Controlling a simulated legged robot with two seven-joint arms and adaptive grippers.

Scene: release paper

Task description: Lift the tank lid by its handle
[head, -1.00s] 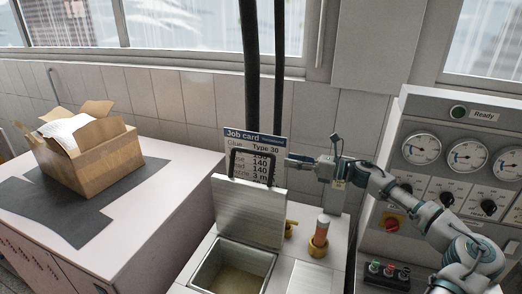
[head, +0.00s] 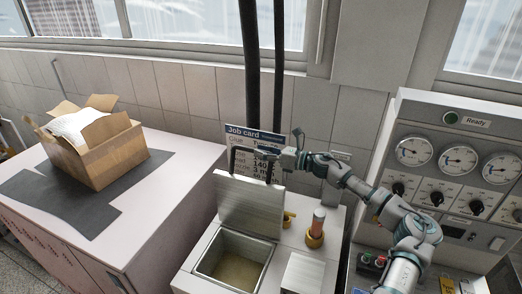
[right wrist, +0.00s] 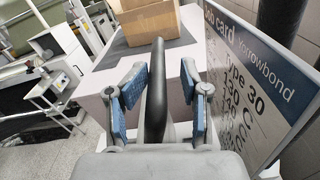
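The tank (head: 203,251) stands open at the lower middle of the head view, with a tan content inside. Its metal lid (head: 248,206) stands raised, nearly upright, at the tank's back edge. The black handle (head: 235,163) rises from the lid's top in front of the job card. My right gripper (head: 279,155) is at the handle's right side in the head view. In the right wrist view, my right gripper (right wrist: 161,88) has its blue-padded fingers apart, with the black handle (right wrist: 156,100) between them and gaps showing. My left gripper is not in view.
The job card (head: 262,136) stands close behind the handle. A gauge panel (head: 440,150) stands right; a carton (head: 105,158) sits on the left bench.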

